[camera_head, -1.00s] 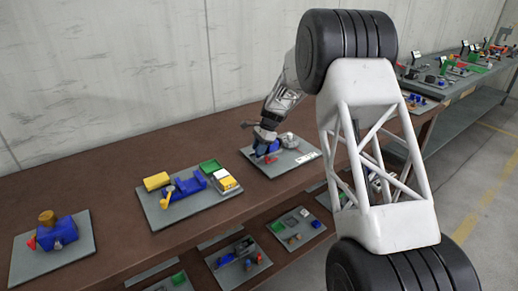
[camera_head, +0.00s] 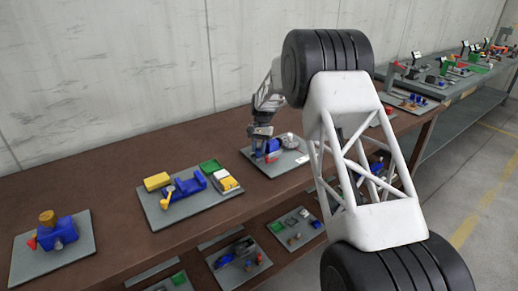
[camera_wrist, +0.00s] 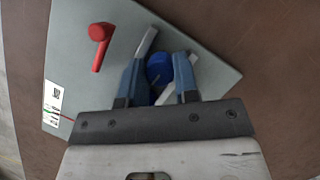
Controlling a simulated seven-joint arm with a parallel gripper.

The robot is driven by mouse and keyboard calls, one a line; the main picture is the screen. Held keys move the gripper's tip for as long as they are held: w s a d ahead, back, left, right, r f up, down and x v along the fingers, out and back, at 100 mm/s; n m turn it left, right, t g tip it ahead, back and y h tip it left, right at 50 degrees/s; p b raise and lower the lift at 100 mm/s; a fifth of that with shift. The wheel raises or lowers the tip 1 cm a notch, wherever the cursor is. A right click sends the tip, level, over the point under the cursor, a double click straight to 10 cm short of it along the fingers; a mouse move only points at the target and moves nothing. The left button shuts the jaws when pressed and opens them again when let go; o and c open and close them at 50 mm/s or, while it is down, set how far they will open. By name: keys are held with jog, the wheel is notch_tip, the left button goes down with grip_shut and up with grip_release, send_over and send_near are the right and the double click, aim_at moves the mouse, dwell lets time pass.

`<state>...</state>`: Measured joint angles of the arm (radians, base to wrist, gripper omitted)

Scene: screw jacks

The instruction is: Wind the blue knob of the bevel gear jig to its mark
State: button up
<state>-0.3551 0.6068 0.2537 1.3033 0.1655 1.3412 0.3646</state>
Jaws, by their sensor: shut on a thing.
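The jig under my gripper is on a grey plate (camera_head: 281,169) on the brown bench, with blue parts and a rounded silver part (camera_head: 289,140) in the head view. In the wrist view the blue knob (camera_wrist: 158,68) lies between the two blue-grey fingers of my gripper (camera_wrist: 160,76), which is shut on it. My gripper also shows in the head view (camera_head: 259,150), low over the plate. Pale bars stick out beside the knob. A red crank-like part (camera_wrist: 99,42) stands left of the fingers. The mark cannot be made out.
To the left are a plate with yellow, blue and green parts (camera_head: 190,214) and one with a blue block and brown knob (camera_head: 75,262). A shelf below holds more jigs. Another bench (camera_head: 462,85) stands at the right. Bare bench lies between the plates.

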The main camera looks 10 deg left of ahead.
jog(key=n+h, duration=0.1)
jog(key=n, duration=0.1)
jog(key=n+h, duration=0.1)
jog(key=n, duration=0.2)
jog(key=shift+a+t, duration=0.1)
jog(key=shift+t, duration=0.2)
jog(key=shift+n, duration=0.3)
jog(key=o, duration=0.9)
jog(key=shift+r, duration=0.1)
jog(key=shift+v, duration=3.95)
jog(key=shift+a, duration=0.1)
